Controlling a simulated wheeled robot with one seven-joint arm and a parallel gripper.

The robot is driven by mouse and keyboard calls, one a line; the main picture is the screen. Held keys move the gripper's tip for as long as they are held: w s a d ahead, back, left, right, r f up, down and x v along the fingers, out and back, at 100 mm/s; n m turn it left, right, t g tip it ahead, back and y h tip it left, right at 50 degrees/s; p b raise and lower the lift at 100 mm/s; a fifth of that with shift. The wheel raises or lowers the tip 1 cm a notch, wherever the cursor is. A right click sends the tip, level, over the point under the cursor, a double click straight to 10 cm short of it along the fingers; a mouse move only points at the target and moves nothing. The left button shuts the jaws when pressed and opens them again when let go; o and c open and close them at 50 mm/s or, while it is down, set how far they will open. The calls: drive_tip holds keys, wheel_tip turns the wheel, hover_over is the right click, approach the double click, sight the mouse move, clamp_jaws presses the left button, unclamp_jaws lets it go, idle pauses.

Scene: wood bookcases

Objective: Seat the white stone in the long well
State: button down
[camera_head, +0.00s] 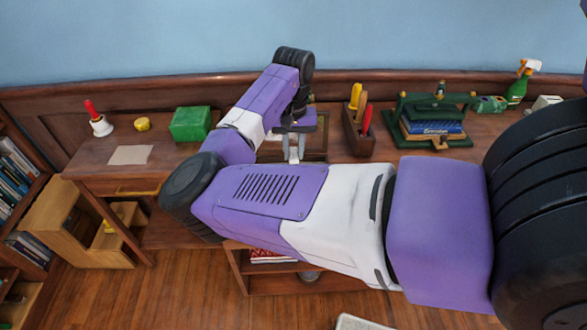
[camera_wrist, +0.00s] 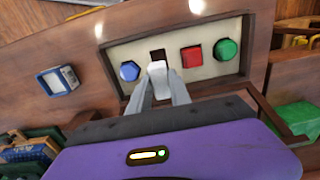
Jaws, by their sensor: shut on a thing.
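My gripper (camera_wrist: 157,78) is shut on the white stone (camera_wrist: 155,69), a small pale block between its two grey fingertips. In the wrist view the stone is at the near end of the long well (camera_wrist: 157,54), a dark narrow slot in a cream panel in a wooden tray (camera_wrist: 113,49). The slot's far end shows beyond the stone. I cannot tell whether the stone is above the well or partly in it. In the head view my gripper (camera_head: 293,151) is over the desk, and my arm hides much of the tray.
Beside the well sit a blue piece (camera_wrist: 129,71), a red piece (camera_wrist: 192,57) and a green piece (camera_wrist: 225,49). A green box (camera_head: 190,124) is left on the desk. A wooden caddy of tools (camera_head: 358,136) and a green book stand (camera_head: 432,121) are right.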

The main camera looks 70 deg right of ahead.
sight(294, 154)
wheel_tip(294, 154, down, 7)
drive_tip(key=shift+f, duration=0.25)
drive_tip(key=shift+f, duration=0.3)
drive_tip(key=shift+s+f, duration=0.1)
drive_tip(key=shift+f, duration=0.2)
drive_tip(key=c, duration=1.2)
unclamp_jaws()
drive_tip(key=shift+a+f, duration=0.1)
drive_tip(key=shift+f, duration=0.1)
wheel_tip(294, 154, up, 14)
drive_tip(key=shift+f, duration=0.15)
